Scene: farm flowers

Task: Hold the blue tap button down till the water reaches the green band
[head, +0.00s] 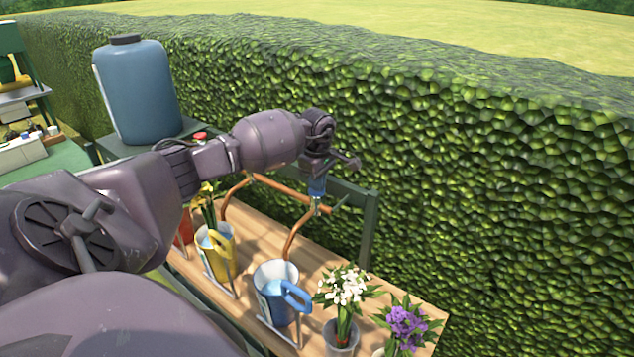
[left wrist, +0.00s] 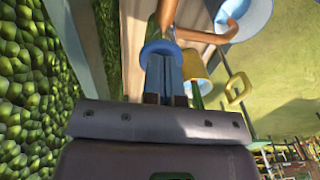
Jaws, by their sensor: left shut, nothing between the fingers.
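My left gripper (head: 317,188) points down over the copper pipe above the blue jug. In the left wrist view its fingers (left wrist: 165,75) are together, with their tips at the round blue tap button (left wrist: 159,48), seemingly touching it. I cannot tell how far the button is pressed. The blue jug (head: 284,311) stands upright on the wooden bench, under the end of the curved copper spout (head: 296,238). Pale blue water (head: 273,287) shows inside it. The green band cannot be made out. My right gripper is out of view.
A yellow jug (head: 220,262) stands left of the blue one. White flowers (head: 346,287) and purple flowers (head: 405,322) stand to the right on the bench (head: 323,249). A red button (head: 200,136) is near the blue tank (head: 138,92). A hedge (head: 480,170) rises behind.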

